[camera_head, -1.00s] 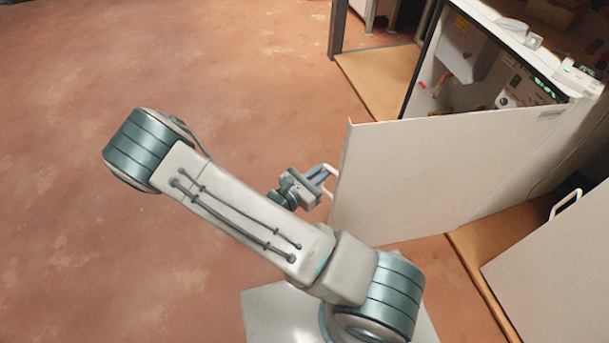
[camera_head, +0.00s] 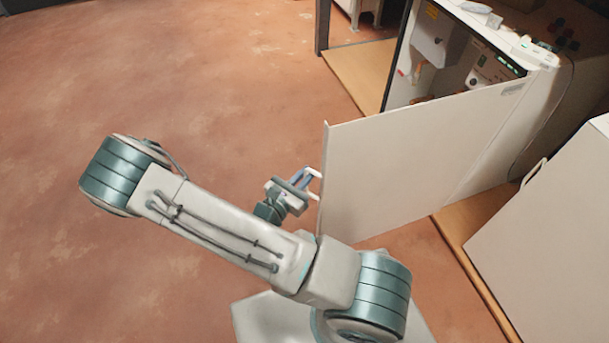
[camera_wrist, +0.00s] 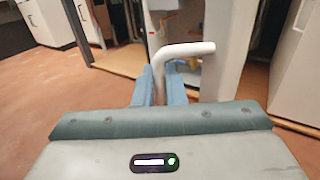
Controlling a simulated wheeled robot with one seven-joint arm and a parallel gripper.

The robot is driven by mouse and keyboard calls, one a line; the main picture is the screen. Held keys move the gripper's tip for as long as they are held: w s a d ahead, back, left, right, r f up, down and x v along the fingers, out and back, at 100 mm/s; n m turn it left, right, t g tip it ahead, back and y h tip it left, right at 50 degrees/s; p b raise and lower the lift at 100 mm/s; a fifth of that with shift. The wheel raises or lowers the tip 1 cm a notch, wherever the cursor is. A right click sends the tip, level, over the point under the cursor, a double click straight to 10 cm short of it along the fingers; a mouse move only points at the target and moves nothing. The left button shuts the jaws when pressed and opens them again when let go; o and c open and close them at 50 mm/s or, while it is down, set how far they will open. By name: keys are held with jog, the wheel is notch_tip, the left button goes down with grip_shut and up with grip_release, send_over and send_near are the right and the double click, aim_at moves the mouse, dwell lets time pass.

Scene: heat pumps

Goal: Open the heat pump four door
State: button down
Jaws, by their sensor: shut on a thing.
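The heat pump door (camera_head: 410,165) is a large white panel, swung well out from its cabinet. Its inside machinery (camera_head: 470,62) shows behind it at the upper right. My gripper (camera_head: 311,177) is at the door's free edge, shut on the white door handle (camera_head: 317,172). In the wrist view, the blue fingers of my gripper (camera_wrist: 160,82) are on the handle (camera_wrist: 188,48), a white bent bar. The door edge (camera_wrist: 228,50) stands just right of it. I cannot read a number on the unit.
Another white cabinet (camera_head: 550,210) with a handle stands at the lower right, close to the open door. Wooden base boards (camera_head: 455,232) edge the units. The reddish floor (camera_head: 200,70) to the left is clear.

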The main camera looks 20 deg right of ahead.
jog(key=shift+s+d+r+g, duration=0.15)
jog(key=shift+d+g, duration=0.15)
jog(key=shift+d, duration=0.05)
jog(key=c, duration=1.8)
grip_release()
jog(key=shift+d, duration=0.1)
jog(key=p+v, duration=0.1)
jog(key=v, duration=1.3)
jog(key=shift+f+p, duration=0.35)
jog(key=s+d+r+m+g+y+p, duration=0.1)
jog(key=r+m+y+p, duration=0.4)
jog(key=r, duration=1)
jog(key=s+d+r+m+g+y+p, duration=0.2)
jog(key=d+r+m+g+y+p, duration=0.1)
jog(key=r+m+p, duration=0.5)
jog(key=s+d+r+m+g+y+p, duration=0.2)
jog(key=r+m+y+p, duration=0.5)
jog(key=r, duration=1.5)
jog(key=shift+s+d+r+m, duration=0.1)
jog(key=shift+d+m, duration=0.15)
jog(key=shift+m, duration=0.6)
jog(key=shift+s+d+r+m, duration=0.1)
jog(key=shift+d+m, duration=0.2)
jog(key=shift+m, duration=0.5)
jog(key=shift+s+d+m, duration=0.1)
jog(key=shift+d+m, duration=0.15)
jog(key=shift+m, duration=0.6)
